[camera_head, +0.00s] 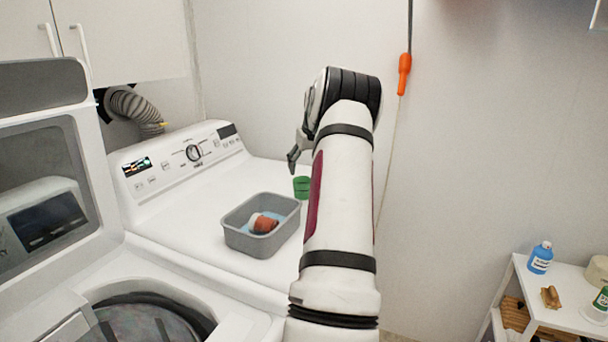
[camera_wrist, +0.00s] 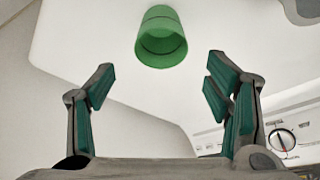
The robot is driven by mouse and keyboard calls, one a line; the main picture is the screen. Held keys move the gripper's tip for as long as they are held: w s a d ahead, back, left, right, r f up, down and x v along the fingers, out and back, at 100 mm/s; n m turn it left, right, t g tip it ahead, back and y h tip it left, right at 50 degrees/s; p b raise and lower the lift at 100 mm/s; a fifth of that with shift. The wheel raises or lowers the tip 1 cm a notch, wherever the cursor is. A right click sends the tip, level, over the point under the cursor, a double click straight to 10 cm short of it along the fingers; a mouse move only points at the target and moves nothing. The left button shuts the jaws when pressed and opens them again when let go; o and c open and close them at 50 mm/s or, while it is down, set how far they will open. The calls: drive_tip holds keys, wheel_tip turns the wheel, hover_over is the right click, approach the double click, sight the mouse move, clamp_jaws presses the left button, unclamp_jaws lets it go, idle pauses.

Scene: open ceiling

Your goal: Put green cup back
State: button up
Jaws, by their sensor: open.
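The green cup (camera_head: 301,187) stands on the white machine top, just right of the grey bin, partly beside my arm in the head view. In the wrist view the green cup (camera_wrist: 161,38) is at the top centre, with its open rim showing, beyond and between my fingertips. My gripper (camera_wrist: 160,82) is open and empty, its two fingers spread wide, apart from the cup. In the head view my gripper (camera_head: 294,158) shows only in part above the cup; my arm hides the rest.
A grey bin (camera_head: 233,237) holding a reddish-brown and white item (camera_head: 263,223) stands left of the cup. The control panel (camera_head: 180,158) runs along the back. An open washer (camera_head: 150,310) is at front left. A shelf (camera_head: 560,310) with a blue bottle (camera_head: 540,258) is at right.

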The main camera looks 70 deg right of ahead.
drive_tip(key=shift+s+a+r, duration=0.1)
drive_tip(key=shift+a+r, duration=0.05)
drive_tip(key=shift+r, duration=0.2)
drive_tip(key=w+a+r+n, duration=0.1)
drive_tip(key=w+a+r, duration=0.35)
drive_tip(key=a, duration=0.45)
drive_tip(key=w+a+r+n, duration=0.2)
drive_tip(key=w+a+r, duration=0.1)
drive_tip(key=w+a, duration=0.4)
drive_tip(key=a+r+n, duration=0.1)
drive_tip(key=a+r, duration=0.2)
drive_tip(key=a, duration=0.9)
drive_tip(key=a+r+n, duration=0.1)
drive_tip(key=a+r, duration=0.2)
drive_tip(key=a, duration=0.8)
drive_tip(key=s+a+f+n+t+y, duration=0.1)
drive_tip(key=s+a+n, duration=0.1)
drive_tip(key=s+a, duration=0.7)
drive_tip(key=s+a+f+n+y, duration=0.1)
drive_tip(key=s+a, duration=0.5)
drive_tip(key=a, duration=0.8)
drive_tip(key=s+a+f+n+y, duration=0.1)
drive_tip(key=s+a+f, duration=0.3)
drive_tip(key=s, duration=0.3)
drive_tip(key=shift+f, duration=0.4)
